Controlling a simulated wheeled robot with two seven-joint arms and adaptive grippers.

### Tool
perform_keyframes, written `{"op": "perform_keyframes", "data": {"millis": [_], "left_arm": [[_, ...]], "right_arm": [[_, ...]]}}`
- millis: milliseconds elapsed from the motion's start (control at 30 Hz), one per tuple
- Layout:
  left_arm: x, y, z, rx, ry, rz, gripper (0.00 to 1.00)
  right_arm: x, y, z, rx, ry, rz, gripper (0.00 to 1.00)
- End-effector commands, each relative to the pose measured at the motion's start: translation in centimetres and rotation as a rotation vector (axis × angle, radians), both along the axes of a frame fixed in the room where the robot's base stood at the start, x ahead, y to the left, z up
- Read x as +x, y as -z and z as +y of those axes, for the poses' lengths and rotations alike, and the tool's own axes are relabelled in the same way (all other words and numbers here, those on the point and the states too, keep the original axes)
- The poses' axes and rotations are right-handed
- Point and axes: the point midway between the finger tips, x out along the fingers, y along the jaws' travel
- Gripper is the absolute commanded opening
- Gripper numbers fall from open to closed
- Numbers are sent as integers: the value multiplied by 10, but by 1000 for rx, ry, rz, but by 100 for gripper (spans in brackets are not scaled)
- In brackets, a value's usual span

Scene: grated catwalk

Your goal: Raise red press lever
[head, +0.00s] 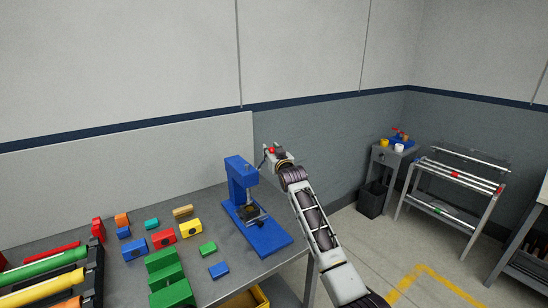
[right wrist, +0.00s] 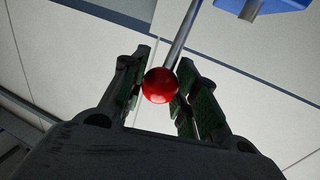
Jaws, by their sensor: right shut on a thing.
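The blue press (head: 240,180) stands on the right part of the grey workbench. Its lever is a metal rod (right wrist: 183,34) ending in a round red knob (right wrist: 160,86). My right gripper (head: 269,153) is at the right of the press, near the height of its top, with a small red spot of the knob showing at it. In the right wrist view my right gripper (right wrist: 158,78) has one finger on each side of the knob and is shut on it. A blue part of the press (right wrist: 268,6) shows at the top there. My left gripper is out of view.
The workbench (head: 215,285) holds several coloured blocks, including a yellow one (head: 190,228), left of the press. Coloured cylinders (head: 45,262) lie at the far left. A side table (head: 384,156), a dark bin (head: 372,199) and a rack (head: 450,190) stand at the right.

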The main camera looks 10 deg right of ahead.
Motion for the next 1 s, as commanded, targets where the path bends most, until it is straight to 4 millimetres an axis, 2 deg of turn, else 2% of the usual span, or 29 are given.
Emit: {"op": "perform_keyframes", "data": {"millis": [33,433,700,1000], "left_arm": [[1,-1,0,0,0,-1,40],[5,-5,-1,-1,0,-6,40],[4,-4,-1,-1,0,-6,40],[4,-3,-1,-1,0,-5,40]], "right_arm": [[3,-10,2,2,-1,-12,0],[31,-29,12,1,-2,-12,0],[47,-37,19,2,-3,-11,0],[55,-39,21,2,-2,-9,0]]}}
